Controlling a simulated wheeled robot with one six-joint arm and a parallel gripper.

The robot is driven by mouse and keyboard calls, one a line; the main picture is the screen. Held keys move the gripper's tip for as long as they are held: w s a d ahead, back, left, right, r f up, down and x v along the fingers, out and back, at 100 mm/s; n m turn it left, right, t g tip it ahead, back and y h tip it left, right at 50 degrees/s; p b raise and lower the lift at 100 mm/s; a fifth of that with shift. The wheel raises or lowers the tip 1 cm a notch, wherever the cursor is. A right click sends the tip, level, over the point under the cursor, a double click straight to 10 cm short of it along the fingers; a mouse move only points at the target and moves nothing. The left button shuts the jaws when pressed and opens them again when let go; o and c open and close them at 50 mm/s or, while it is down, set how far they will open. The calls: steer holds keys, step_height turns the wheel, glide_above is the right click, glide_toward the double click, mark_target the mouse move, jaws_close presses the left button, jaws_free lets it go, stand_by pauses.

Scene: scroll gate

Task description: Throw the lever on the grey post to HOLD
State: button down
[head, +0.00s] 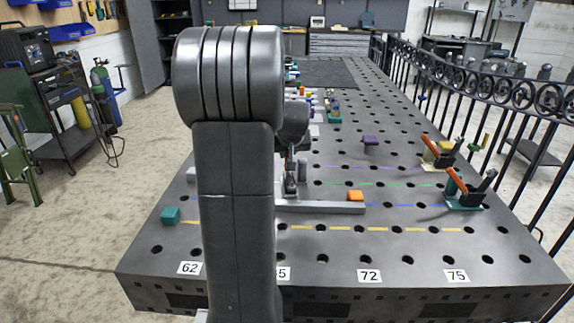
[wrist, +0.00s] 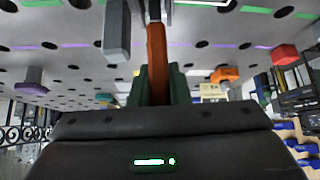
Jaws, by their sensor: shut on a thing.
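In the wrist view, which is upside down, an orange lever handle (wrist: 156,45) stands between the dark green fingers of my gripper (wrist: 158,82). My gripper is shut on the handle. A dark rod runs from the handle toward the table; its pivot is not clearly visible. A grey post (wrist: 117,35) stands just left of the handle; I cannot tell whether it carries this lever. No HOLD mark is readable. In the head view, my arm hides the handle and most of the area around the gripper.
Two clamps with orange handles, one on a teal base (head: 466,196) and one on a yellow base (head: 440,155), stand at the table's right. An orange block (head: 355,196) is by a low grey bar (head: 325,207). A teal block (head: 170,215) lies left. Black railing (head: 490,75) borders the right.

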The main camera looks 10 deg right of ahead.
steer(key=shift+s+t+b, duration=0.5)
steer(key=shift+t+b, duration=0.2)
steer(key=shift+b, duration=0.6)
steer(key=shift+r, duration=0.1)
steer(key=c, duration=1.4)
jaws_free()
steer(key=shift+o, duration=0.2)
steer(key=v, duration=1.3)
steer(key=shift+s+r+p, duration=0.25)
steer(key=shift+s+p, duration=0.05)
steer(key=shift+s, duration=0.05)
steer(key=shift+a, duration=0.15)
